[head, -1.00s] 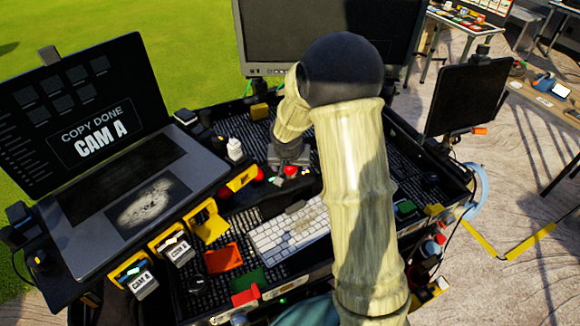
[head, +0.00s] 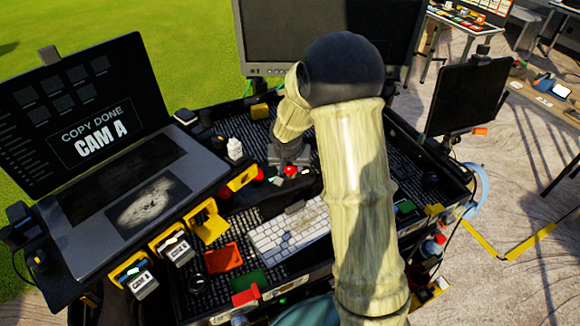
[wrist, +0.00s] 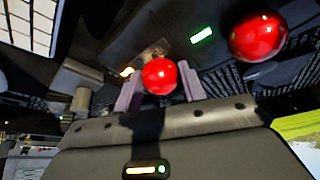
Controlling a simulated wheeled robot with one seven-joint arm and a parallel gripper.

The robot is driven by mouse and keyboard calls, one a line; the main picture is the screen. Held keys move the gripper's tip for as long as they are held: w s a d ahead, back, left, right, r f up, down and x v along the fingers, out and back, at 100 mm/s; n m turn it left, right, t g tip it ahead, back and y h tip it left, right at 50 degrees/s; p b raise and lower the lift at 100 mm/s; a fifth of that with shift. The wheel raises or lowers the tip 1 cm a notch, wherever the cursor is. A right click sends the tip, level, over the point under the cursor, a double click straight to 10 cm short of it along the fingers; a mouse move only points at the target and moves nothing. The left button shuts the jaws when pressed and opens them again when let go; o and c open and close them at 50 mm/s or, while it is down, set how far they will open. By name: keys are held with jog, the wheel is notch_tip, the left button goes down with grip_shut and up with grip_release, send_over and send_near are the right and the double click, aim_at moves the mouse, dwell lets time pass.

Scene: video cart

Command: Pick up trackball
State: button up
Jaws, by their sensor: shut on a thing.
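The trackball, with a shiny red ball (wrist: 160,76), sits between the two grey fingers of my gripper (wrist: 160,93) in the wrist view. My gripper is shut on it. In the head view the red ball (head: 290,170) shows small, just under my gripper (head: 289,164), over the dark back part of the cart top. The trackball's body is dark and mostly hidden by the fingers and wrist. I cannot tell whether it touches the cart surface.
A second red dome (wrist: 258,37) is close by in the wrist view. A white keyboard (head: 287,230) lies in front, partly behind my arm. A laptop (head: 130,185) stands left, a monitor (head: 262,35) behind. Yellow card holders (head: 210,222) line the front left.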

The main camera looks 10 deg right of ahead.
notch_tip(320, 180, up, 10)
jog(key=shift+r, duration=0.1)
dwell(0.4)
dwell(1.1)
